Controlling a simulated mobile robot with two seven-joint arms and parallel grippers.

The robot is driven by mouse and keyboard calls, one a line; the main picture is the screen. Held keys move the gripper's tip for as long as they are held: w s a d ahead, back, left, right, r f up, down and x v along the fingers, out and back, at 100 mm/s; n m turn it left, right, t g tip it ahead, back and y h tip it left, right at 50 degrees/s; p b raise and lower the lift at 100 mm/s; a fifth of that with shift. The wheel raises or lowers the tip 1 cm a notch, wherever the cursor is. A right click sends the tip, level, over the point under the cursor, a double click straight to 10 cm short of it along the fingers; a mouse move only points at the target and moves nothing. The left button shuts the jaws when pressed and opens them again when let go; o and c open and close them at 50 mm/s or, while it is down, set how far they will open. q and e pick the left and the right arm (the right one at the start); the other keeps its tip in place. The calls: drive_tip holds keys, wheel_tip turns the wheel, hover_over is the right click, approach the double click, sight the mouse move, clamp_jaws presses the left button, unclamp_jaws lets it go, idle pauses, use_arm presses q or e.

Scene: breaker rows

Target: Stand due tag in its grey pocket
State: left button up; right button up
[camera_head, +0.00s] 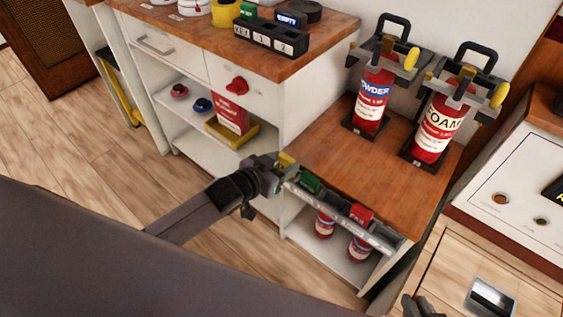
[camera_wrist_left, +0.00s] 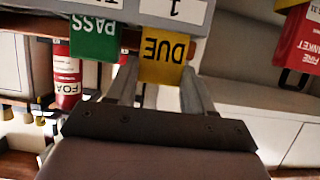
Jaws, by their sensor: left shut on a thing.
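The yellow due tag (camera_head: 287,160) is held at the left end of the grey pocket rail (camera_head: 335,213) on the low cabinet's front edge. In the left wrist view the tag (camera_wrist_left: 165,62) reads DUE upside down, between the two fingers. My left gripper (camera_wrist_left: 160,92) is shut on it. The tag's edge overlaps the rail, marked 1; I cannot tell whether it is inside a pocket. A green PASS tag (camera_head: 310,182) stands beside it, and a red tag (camera_head: 361,214) farther right. My right gripper (camera_head: 424,306) shows only partly at the bottom edge.
Two extinguishers, POWDER (camera_head: 372,98) and FOAM (camera_head: 437,125), stand on the wooden cabinet top (camera_head: 345,155). Small extinguishers (camera_head: 325,224) sit beneath. A white drawer unit (camera_head: 215,75) with a yellow tray (camera_head: 243,136) is behind my left gripper. The middle cabinet top is clear.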

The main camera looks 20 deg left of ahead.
use_arm(q)
drive_tip(key=shift+f+b, duration=0.35)
drive_tip(key=shift+f, duration=0.35)
drive_tip(key=o, duration=1.1)
drive_tip(key=shift+s, duration=0.1)
drive_tip(key=p+v, duration=0.2)
drive_tip(key=v, duration=0.5)
